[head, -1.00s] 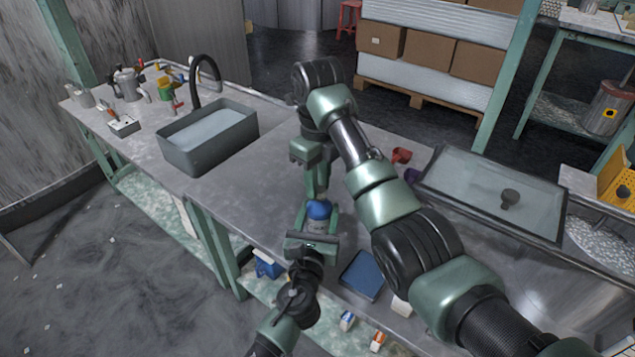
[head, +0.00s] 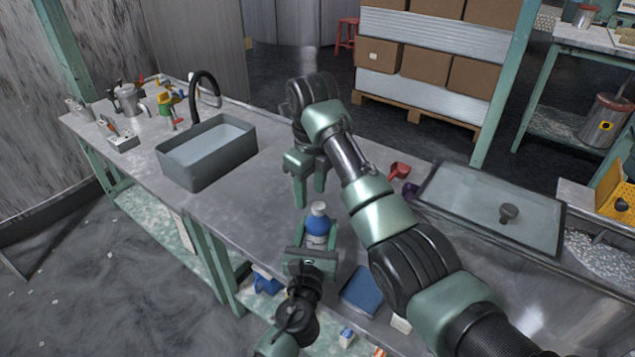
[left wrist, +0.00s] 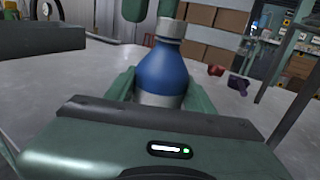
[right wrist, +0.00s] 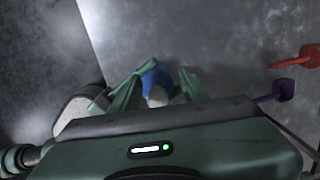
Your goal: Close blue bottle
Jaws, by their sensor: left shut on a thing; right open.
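The blue bottle (head: 317,226) stands upright at the front of the grey table, with a pale grey cap (head: 319,208) on its top. In the left wrist view the cap (left wrist: 171,28) sits straight on the neck of the bottle (left wrist: 163,72). My left gripper (head: 317,242) is shut around the lower body of the bottle. My right gripper (head: 309,187) is open and empty, above and behind the cap, apart from it. The bottle (right wrist: 153,80) also shows in the right wrist view. Its lower part is hidden by my left gripper.
A sink basin (head: 207,152) with a black tap is on the left. A red scoop (head: 399,171) and a purple one (head: 410,190) lie to the right, beside a glass-lidded box (head: 490,205). The table behind the bottle is clear.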

